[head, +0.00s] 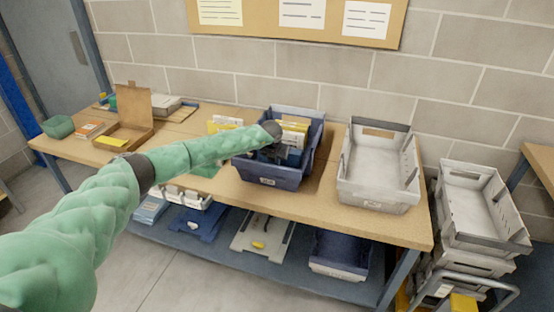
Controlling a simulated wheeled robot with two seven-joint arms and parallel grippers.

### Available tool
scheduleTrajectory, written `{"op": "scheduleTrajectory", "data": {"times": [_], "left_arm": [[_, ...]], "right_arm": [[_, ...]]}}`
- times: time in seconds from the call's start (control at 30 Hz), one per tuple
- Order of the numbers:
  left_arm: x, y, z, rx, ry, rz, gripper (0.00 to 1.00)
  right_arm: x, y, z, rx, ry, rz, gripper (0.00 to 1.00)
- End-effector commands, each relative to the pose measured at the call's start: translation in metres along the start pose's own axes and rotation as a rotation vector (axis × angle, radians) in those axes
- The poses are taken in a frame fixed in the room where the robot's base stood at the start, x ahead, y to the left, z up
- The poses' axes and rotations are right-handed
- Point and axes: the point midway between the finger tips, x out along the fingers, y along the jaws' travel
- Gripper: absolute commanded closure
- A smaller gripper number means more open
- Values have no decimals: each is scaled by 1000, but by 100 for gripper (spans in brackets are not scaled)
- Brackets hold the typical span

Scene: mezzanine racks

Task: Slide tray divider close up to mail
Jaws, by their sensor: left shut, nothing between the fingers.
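A blue upright piece (293,158) in front of the mail may be the tray divider; I cannot tell for sure, nor how wide any gap to the mail is. My left gripper (275,153), at the end of the green-sleeved arm, is shut and empty. It points down into the tray, in front of the mail. My right gripper is out of view.
An empty grey tray (372,205) stands to the right on the bench (325,205). More grey trays (475,235) are stacked beyond the bench's right end. An open cardboard box (133,105) and a green bin (58,126) sit at left. The lower shelf holds a dark blue tray (340,252).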

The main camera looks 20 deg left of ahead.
Motion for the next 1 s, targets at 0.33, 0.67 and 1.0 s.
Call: {"op": "scheduleTrajectory", "data": {"times": [0.33,0.67,1.0], "left_arm": [[4,-1,8,1,0,-1,100],[4,-1,14,0,0,-1,100],[4,-1,14,1,0,-1,100]], "right_arm": [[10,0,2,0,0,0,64],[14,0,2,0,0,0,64],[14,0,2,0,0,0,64]]}}
